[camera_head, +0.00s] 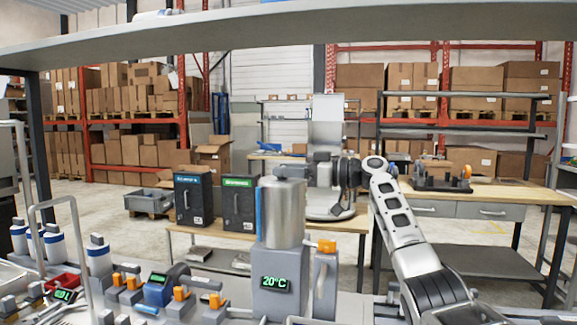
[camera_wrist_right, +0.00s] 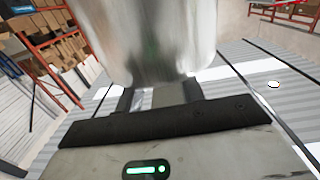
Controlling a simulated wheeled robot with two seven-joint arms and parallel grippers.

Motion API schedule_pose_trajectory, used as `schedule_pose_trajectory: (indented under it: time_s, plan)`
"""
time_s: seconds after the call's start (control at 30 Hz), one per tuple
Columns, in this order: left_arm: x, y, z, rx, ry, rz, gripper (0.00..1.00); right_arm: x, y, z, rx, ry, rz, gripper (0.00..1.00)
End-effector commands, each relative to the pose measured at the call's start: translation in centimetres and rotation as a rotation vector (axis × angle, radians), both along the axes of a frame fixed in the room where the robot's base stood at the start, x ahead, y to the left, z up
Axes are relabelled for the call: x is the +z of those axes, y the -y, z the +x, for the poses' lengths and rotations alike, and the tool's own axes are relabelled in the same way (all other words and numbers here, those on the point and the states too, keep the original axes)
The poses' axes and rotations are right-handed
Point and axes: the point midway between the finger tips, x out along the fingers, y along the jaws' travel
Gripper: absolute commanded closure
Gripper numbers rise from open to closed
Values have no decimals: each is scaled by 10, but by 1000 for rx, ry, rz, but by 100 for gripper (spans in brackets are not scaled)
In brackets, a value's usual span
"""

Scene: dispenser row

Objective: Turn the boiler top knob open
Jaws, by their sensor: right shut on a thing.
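The boiler is a shiny metal cylinder (camera_head: 282,212) on a grey base with a green "20°C" display (camera_head: 275,282). Its grey top knob (camera_head: 289,172) sits above the cylinder. My right arm comes in from the lower right, and my right gripper (camera_head: 308,171) reaches across at the height of the knob. It appears shut on the knob. In the right wrist view the big metal cylinder (camera_wrist_right: 150,35) fills the upper middle, and the fingers (camera_wrist_right: 158,97) reach to its edge. The grip itself is mostly hidden there. My left gripper is not in view.
An orange-handled tap (camera_head: 326,246) is on the boiler's right side. Several orange knobs and white bottles (camera_head: 98,256) crowd the lower left. A shelf edge (camera_head: 220,27) crosses the top. Two dark boxes (camera_head: 238,203) stand on a table behind.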

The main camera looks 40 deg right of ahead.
Motion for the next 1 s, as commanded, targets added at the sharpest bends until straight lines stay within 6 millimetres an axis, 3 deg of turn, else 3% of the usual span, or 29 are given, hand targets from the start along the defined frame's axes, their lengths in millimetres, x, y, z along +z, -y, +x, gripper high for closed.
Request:
schedule_pose_trajectory:
  time_s: [0.4, 0.43, 0.5, 0.83, 1.0]
  plan:
    - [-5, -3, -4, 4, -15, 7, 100, 1, 0, -1, 46, 6, 5, 85]
    - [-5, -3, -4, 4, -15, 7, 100, 1, 0, -1, 46, 6, 5, 59]
    - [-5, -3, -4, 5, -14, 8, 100, 1, 0, -1, 46, 6, 5, 40]
    - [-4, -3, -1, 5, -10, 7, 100, 0, 1, -2, 44, 6, 4, 40]
    - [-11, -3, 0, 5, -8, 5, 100, -2, 14, -18, 43, 8, 1, 40]
